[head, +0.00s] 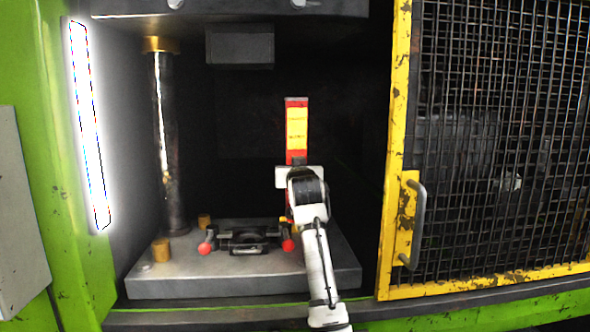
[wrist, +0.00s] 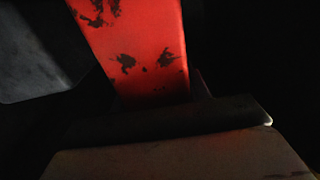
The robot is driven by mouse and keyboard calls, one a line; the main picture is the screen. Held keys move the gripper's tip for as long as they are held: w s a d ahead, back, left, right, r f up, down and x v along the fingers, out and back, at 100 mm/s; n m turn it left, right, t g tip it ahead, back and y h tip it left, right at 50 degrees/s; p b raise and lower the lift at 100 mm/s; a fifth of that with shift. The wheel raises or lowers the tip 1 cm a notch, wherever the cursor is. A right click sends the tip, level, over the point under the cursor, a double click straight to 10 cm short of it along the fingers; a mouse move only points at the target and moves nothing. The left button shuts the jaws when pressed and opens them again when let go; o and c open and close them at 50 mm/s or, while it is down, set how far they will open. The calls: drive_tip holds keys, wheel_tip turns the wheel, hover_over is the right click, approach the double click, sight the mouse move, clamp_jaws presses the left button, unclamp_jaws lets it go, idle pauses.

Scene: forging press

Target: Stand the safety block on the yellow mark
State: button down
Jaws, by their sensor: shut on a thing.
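The safety block (head: 297,128) is a tall red bar with a yellow label and a grey top, upright in the press opening in the head view. My gripper (head: 297,168) is shut on it around its middle. My wrist and arm hide much of its lower part, and I cannot tell whether its foot touches the press bed. In the wrist view the block's red, chipped face (wrist: 135,50) rises behind the dark gripper (wrist: 170,115). I cannot make out the yellow mark clearly; a small yellowish patch shows beside my arm low on the bed.
The grey press bed (head: 200,285) carries a dark die (head: 245,240) with red-knobbed handles, left of my arm. A steel column (head: 168,140) stands at left. The upper tool (head: 240,45) hangs above. A yellow-framed mesh guard (head: 392,150) bounds the right side.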

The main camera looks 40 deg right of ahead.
drive_tip(key=shift+s+a+r, duration=0.1)
drive_tip(key=shift+s+r, duration=0.1)
drive_tip(key=shift+f, duration=0.65)
idle(0.4)
drive_tip(key=shift+f+b, duration=0.5)
drive_tip(key=shift+f, duration=0.15)
drive_tip(key=shift+w+f, duration=0.1)
drive_tip(key=shift+f, duration=0.1)
drive_tip(key=c, duration=0.6)
unclamp_jaws()
drive_tip(key=r+b+v, duration=0.2)
drive_tip(key=b+v, duration=0.3)
drive_tip(key=v, duration=0.9)
drive_tip(key=shift+s+t+b, duration=0.3)
drive_tip(key=shift+b, duration=0.05)
drive_tip(key=shift+f, duration=0.1)
